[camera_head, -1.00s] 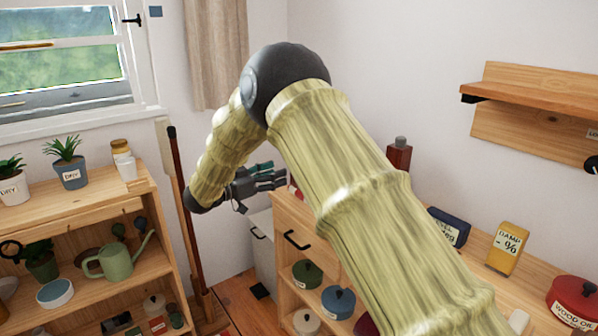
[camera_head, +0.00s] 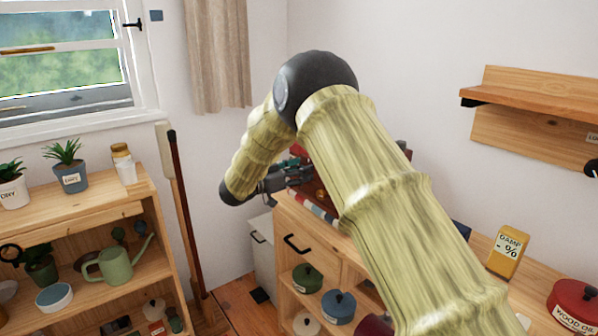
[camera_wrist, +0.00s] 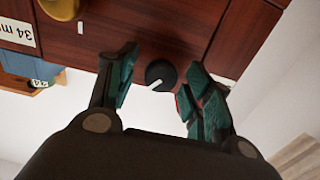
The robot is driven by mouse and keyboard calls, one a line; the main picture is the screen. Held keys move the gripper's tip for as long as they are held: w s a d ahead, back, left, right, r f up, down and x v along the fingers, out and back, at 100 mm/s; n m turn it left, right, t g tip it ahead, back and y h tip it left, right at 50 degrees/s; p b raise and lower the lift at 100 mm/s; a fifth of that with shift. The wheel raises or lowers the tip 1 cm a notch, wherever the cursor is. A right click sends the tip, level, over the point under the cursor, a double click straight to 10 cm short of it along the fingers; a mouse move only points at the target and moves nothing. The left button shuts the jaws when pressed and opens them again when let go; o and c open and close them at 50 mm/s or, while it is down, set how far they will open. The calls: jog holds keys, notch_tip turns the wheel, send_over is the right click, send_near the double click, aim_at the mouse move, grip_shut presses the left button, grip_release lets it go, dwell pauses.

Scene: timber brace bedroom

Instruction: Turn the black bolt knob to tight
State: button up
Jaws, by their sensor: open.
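The black bolt knob (camera_wrist: 161,74) is round with a white pointer line and sits on a dark red-brown wooden face (camera_wrist: 120,42) in the wrist view. In that view the pointer slants toward the lower left. My gripper (camera_wrist: 158,88) is open, with one teal-padded finger on each side of the knob and visible gaps between. In the head view my gripper (camera_head: 298,172) is at the dark red wooden piece (camera_head: 325,185) on the cabinet top. My arm hides much of that piece, and the knob cannot be made out there.
The cabinet top also bears a yellow damp meter (camera_head: 508,253) and a red wood oil tin (camera_head: 577,303). A plant shelf (camera_head: 95,205) stands at left and a wall shelf (camera_head: 535,95) at right.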

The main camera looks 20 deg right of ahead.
jog(key=shift+c, duration=0.2)
jog(key=c, duration=1)
jog(key=shift+s+f+m+b, duration=0.1)
jog(key=shift+f+m+b, duration=0.1)
jog(key=shift+m+b, duration=4.25)
jog(key=shift+f+m+b, duration=0.15)
jog(key=shift+m+b, duration=3.45)
jog(key=shift+m, duration=1.55)
jog(key=shift+s+f+m+b, duration=0.1)
jog(key=shift+f+m+b, duration=0.1)
jog(key=shift+m+b, duration=4.25)
jog(key=shift+m+p, duration=0.3)
jog(key=shift+m, duration=0.25)
